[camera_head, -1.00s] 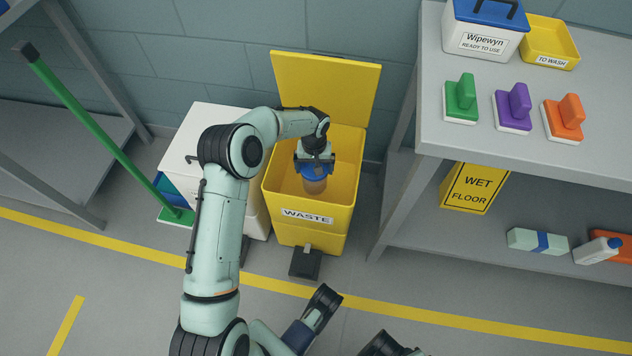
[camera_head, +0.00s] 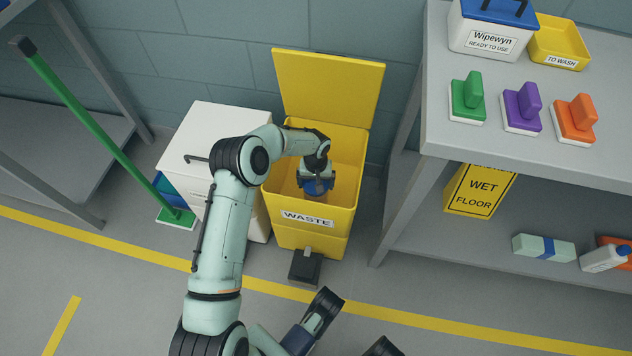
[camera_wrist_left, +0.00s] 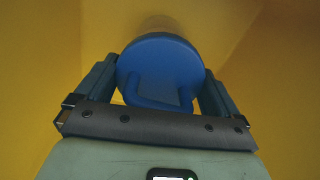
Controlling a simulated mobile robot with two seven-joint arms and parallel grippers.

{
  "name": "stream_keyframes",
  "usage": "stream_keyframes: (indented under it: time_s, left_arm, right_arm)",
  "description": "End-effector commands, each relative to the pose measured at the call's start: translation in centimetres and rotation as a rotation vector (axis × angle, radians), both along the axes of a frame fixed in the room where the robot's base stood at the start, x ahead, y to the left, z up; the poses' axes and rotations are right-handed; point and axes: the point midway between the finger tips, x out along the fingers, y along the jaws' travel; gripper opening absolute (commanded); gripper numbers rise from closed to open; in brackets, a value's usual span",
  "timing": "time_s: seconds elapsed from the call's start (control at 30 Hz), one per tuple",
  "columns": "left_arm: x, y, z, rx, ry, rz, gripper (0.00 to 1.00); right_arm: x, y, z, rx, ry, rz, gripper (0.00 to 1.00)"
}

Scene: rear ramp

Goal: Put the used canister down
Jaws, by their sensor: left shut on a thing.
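The used canister (camera_wrist_left: 160,62) has a blue lid, and in the left wrist view it sits between my two fingers. In the head view its blue lid (camera_head: 315,187) shows just below my left gripper (camera_head: 317,178). My left gripper is shut on the canister, inside the open yellow waste bin (camera_head: 305,232). Yellow bin walls fill the left wrist view around it. The canister's lower body is mostly hidden, and I cannot tell whether it touches the bin floor. My right gripper's fingers are not visible.
The bin's yellow lid (camera_head: 328,88) stands raised behind. A white cabinet (camera_head: 225,125) adjoins the bin on the left, and a green-handled mop (camera_head: 100,125) leans farther left. A grey shelf (camera_head: 398,215) with brushes and a Wipewyn tub (camera_head: 486,38) stands at the right.

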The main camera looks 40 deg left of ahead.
Motion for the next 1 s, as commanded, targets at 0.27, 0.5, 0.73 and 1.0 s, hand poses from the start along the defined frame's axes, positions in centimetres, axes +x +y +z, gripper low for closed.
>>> stream_keyframes:
  time_s: [0.27,0.5,0.73,1.0]
  left_arm:
    - [0.0,0.0,-0.3,0.000,0.001,0.000,1.00]
    - [0.0,0.0,-0.1,-0.001,0.001,0.000,1.00]
    - [0.1,0.0,3.6,0.003,-0.004,0.000,1.00]
    - [0.0,0.0,9.3,0.002,-0.002,0.000,1.00]
  right_arm:
    - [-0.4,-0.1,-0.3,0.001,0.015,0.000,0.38]
    - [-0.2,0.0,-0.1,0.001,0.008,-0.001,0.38]
    - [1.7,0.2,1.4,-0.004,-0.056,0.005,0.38]
    - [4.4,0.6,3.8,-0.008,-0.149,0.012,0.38]
